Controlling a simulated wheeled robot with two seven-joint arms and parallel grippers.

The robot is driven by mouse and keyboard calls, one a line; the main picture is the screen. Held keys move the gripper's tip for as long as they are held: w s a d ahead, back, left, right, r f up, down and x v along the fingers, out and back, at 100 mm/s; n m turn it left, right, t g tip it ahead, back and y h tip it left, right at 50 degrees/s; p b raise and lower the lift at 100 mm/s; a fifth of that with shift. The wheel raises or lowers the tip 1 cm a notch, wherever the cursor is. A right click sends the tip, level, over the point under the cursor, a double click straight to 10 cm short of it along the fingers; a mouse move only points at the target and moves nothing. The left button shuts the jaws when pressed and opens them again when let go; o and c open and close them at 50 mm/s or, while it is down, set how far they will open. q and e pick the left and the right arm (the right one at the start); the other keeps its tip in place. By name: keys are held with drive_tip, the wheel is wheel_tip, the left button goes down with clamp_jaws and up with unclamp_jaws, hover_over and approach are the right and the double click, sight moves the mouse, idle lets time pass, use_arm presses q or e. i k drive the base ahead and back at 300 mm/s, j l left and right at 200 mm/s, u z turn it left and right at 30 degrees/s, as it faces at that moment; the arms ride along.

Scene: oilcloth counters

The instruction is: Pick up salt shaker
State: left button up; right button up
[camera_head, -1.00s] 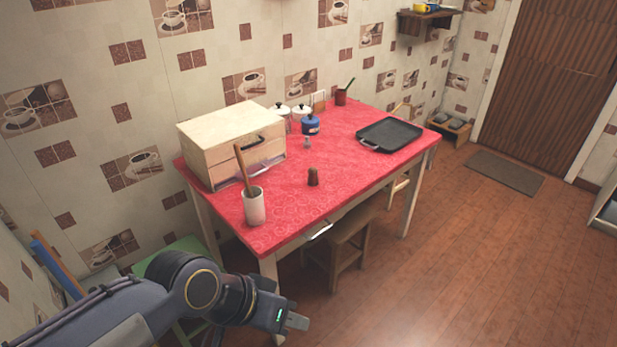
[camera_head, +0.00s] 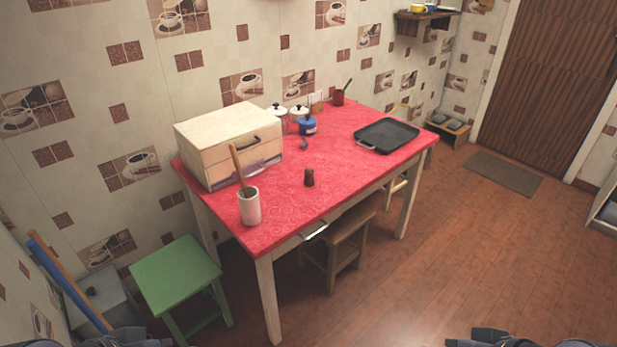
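A small dark brown shaker-like object (camera_head: 309,177) stands upright on the red oilcloth table (camera_head: 340,165) near its front edge. A smaller grey object (camera_head: 304,144) is farther back, just in front of a blue pot; it is too small to make out. I cannot tell for sure which of the two is the salt shaker. Neither gripper is in view. Only dark parts of my arms show at the bottom edge, left and right, well away from the table.
A wooden bread box (camera_head: 225,140) and a white utensil holder (camera_head: 250,207) stand on the left. The blue pot (camera_head: 308,127) and white-lidded jars are at the back, a black tray (camera_head: 387,136) right. A green stool (camera_head: 176,275) and a wooden stool (camera_head: 345,240) are below.

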sight(308, 181)
drive_tip(key=i+l+u, duration=0.4)
drive_tip(key=i+l, duration=0.3)
drive_tip(key=i, duration=0.2)
drive_tip(key=i+l+u, duration=0.4)
drive_tip(key=i+l, duration=0.35)
drive_tip(key=l, duration=0.2)
